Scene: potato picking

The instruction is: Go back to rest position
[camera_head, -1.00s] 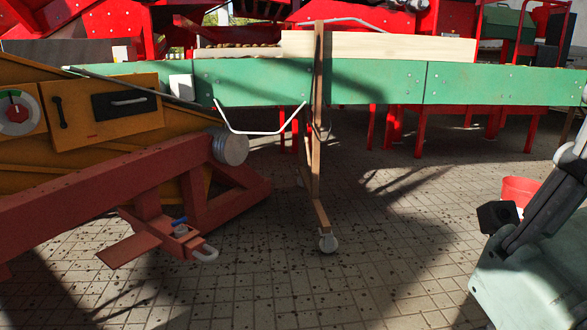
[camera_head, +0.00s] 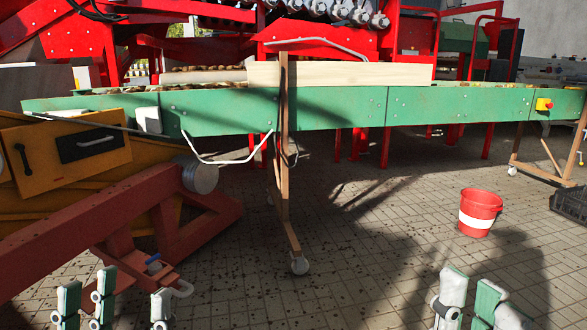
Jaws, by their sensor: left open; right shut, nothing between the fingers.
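My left gripper (camera_head: 113,298) shows at the bottom left, its green and grey fingers pointing up and spread apart. It is open and empty. My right gripper (camera_head: 476,297) shows at the bottom right, its green, white-tipped fingers pointing up. It is shut with nothing held. Only the finger ends of both grippers are in view; the rest is cut off by the lower edge. Both are in front of the paved floor, well this side of the conveyor.
A long green conveyor (camera_head: 335,108) crosses the scene, with potatoes on top. A red bucket with a white band (camera_head: 480,212) stands on the floor at right. A black crate (camera_head: 571,202) is at the right edge. A red tow frame (camera_head: 85,228) is at left.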

